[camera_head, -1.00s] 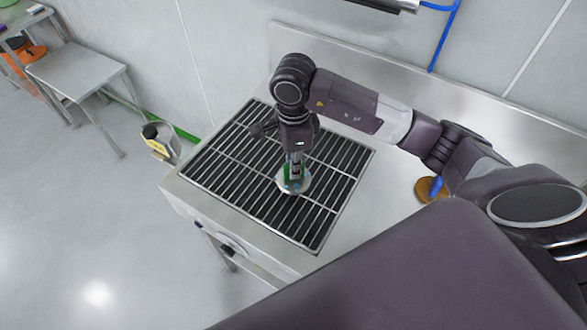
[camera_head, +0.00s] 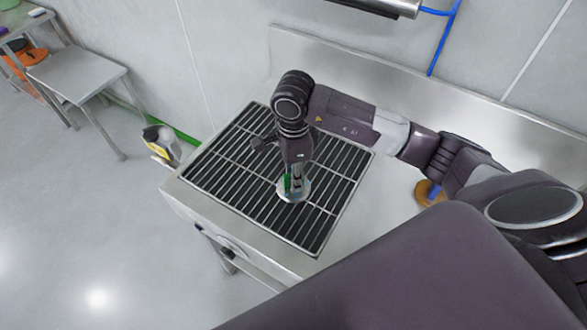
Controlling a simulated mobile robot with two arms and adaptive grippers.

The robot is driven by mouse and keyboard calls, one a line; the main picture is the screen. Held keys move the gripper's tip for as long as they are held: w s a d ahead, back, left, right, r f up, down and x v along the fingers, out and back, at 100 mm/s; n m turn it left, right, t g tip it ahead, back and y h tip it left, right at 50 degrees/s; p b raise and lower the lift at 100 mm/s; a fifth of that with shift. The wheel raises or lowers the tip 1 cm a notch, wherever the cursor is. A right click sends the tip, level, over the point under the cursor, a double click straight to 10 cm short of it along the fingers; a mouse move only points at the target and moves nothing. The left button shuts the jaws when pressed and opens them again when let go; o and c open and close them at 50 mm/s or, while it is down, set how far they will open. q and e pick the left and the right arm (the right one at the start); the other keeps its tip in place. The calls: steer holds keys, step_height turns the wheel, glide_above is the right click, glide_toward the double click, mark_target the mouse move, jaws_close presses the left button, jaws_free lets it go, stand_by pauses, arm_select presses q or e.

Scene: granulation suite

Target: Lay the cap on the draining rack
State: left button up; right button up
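The draining rack (camera_head: 228,206) is a dark grid of metal bars set in the top of a steel bench. A pale round cap (camera_head: 294,192) with a green part on it is over the middle of the rack. My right gripper (camera_head: 295,184) points down at the cap, with its fingertips at the green part. It looks closed around it, though the fingers are small and partly hidden. I cannot tell whether the cap touches the bars or is just above them. My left gripper is not in view.
The steel bench (camera_head: 385,190) has bare top to the right of the rack. An orange-brown disc with a blue part (camera_head: 428,192) lies there, partly behind my arm. A wall is behind. A small steel table (camera_head: 78,68) and a yellow-labelled container (camera_head: 158,142) are left.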

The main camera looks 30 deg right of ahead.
step_height(320, 180, up, 12)
steer(key=b, duration=0.3)
steer(key=shift+r, duration=0.1)
stand_by(0.6)
